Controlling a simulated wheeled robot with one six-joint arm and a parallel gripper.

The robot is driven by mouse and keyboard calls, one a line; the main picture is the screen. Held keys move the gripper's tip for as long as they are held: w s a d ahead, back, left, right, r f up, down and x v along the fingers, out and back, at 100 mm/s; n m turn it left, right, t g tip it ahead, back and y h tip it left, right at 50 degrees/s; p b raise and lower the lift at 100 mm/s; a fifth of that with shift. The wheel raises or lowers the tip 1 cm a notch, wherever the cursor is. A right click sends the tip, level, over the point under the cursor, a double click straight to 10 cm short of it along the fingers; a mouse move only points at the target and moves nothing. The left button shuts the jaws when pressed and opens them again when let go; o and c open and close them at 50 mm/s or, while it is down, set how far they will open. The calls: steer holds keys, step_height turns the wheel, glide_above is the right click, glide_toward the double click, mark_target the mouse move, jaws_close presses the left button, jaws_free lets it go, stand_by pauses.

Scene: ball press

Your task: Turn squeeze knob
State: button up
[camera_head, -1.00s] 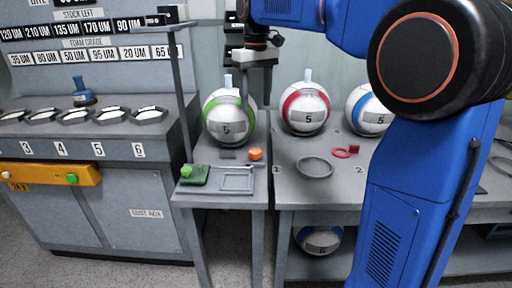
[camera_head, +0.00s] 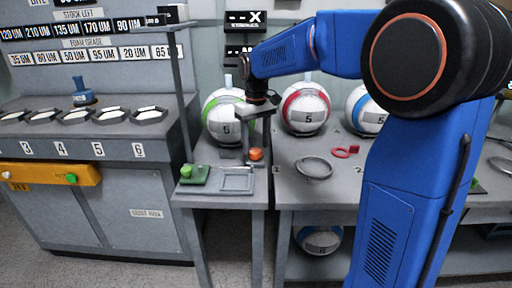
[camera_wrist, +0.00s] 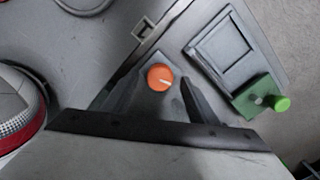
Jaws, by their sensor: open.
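The squeeze knob is the small round orange knob (camera_head: 256,154) on the narrow grey table, in front of the green-banded ball. In the wrist view the orange knob (camera_wrist: 161,77) has a pale pointer mark and lies between my two dark fingers. My gripper (camera_head: 248,150) points down at the knob; it also shows in the wrist view (camera_wrist: 160,85). It is open, with a finger on each side of the knob and a gap showing around it. I cannot tell how far the fingertips are above the table.
A green-banded ball (camera_head: 222,117) stands behind my gripper, and a red-banded ball (camera_head: 305,108) to its right. A green block with a green button (camera_head: 194,174) and a square grey tray (camera_head: 237,179) lie in front. A thin post (camera_head: 184,95) rises at the left.

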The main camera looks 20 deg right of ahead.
steer(key=shift+f, duration=0.85)
steer(key=c, duration=1.1)
steer(key=shift+o, duration=0.2)
steer(key=shift+m, duration=0.3)
steer(key=m, duration=0.4)
steer(key=shift+a+m, duration=0.1)
steer(key=shift+m, duration=0.2)
steer(key=shift+o, duration=0.2)
steer(key=m, duration=0.5)
steer(key=shift+a, duration=0.1)
steer(key=shift+m, duration=0.4)
